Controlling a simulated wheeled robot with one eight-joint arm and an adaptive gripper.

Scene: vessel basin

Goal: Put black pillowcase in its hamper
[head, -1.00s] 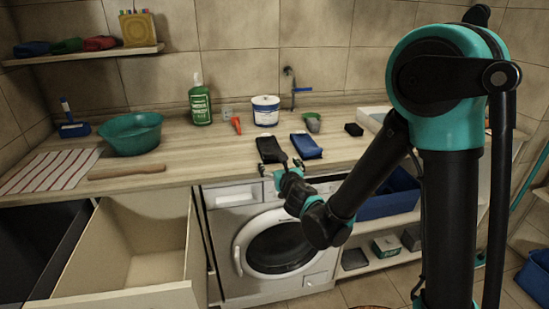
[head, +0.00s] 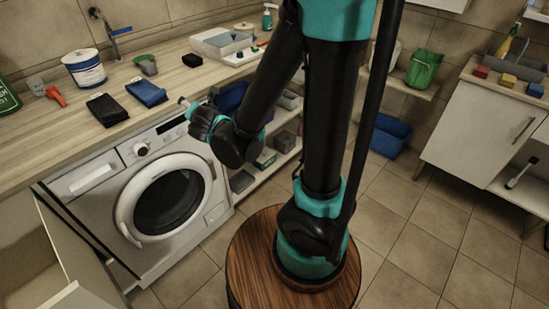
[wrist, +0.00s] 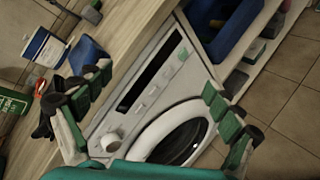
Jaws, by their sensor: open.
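A folded black cloth (head: 107,110), which looks like the black pillowcase, lies flat on the wooden counter near its front edge, left of a folded blue cloth (head: 146,93). In the wrist view dark cloth (wrist: 44,122) shows at the left, partly hidden behind a finger, with the blue cloth (wrist: 88,56) above it. My gripper (head: 186,103) is in front of the counter edge, to the right of both cloths and apart from them. In the wrist view my gripper (wrist: 152,108) has its fingers wide apart with nothing between them. I cannot tell which container is the hamper.
A blue bin (head: 231,97) sits on the shelf under the counter; another blue bin (head: 391,136) stands on the floor. A white tub (head: 84,69) stands behind the cloths.

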